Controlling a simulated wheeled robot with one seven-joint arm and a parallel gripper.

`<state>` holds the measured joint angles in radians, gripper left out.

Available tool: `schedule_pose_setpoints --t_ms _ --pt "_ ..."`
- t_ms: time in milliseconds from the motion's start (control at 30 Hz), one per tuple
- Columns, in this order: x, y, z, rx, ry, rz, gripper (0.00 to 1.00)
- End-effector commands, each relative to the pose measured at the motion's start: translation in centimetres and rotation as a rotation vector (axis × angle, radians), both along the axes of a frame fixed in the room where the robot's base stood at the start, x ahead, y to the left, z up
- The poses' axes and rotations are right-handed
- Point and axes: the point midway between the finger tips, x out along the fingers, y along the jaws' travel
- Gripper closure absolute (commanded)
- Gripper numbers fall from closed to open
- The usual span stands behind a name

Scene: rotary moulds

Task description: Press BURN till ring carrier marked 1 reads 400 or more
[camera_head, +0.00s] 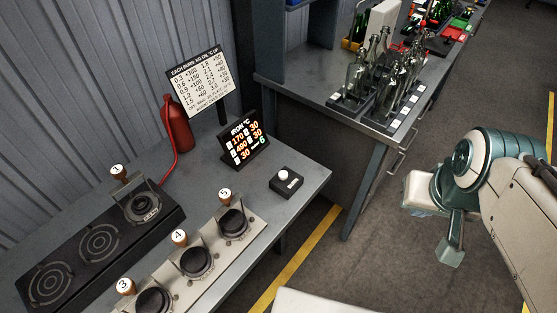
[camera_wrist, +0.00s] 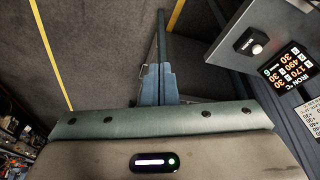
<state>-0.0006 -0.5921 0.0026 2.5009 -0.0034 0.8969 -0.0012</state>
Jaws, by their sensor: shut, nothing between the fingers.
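The ring carrier marked 1 (camera_head: 142,207) sits on the right-hand ring of the black hob, its numbered knob standing up behind it. The black button box (camera_head: 286,184) with a white round button stands near the bench's right edge, its label too small to read here; it also shows in the wrist view (camera_wrist: 246,44). The lit IRON °C display (camera_head: 245,142) reads 170, 490 and 30 on the left, 30 and 30 on the right, with a green 6; its row labels are unclear. My gripper (camera_head: 449,252) is shut and empty, right of the bench over the floor; its fingers (camera_wrist: 158,84) show in the wrist view.
Carriers marked 3 (camera_head: 153,300), 4 (camera_head: 197,262) and 5 (camera_head: 233,223) sit on a pale stand. A burn chart (camera_head: 201,91) and a red extinguisher (camera_head: 178,125) are behind. Open floor lies between bench and gripper.

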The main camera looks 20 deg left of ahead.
Motion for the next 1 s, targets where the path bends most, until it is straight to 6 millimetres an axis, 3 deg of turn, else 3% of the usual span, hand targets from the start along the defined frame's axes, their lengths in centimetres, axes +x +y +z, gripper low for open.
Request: schedule_pose_setpoints --t_ms 333,467,767,1000 --pt "0.1 0.0 0.0 0.001 -0.001 -0.005 1.00" --pt "1.5 0.5 0.0 0.010 -0.013 -0.061 1.00" --pt "9.9 4.2 -1.5 0.149 -0.125 -0.402 1.00" --pt "15.9 10.4 -4.2 0.406 -0.167 -0.666 1.00"
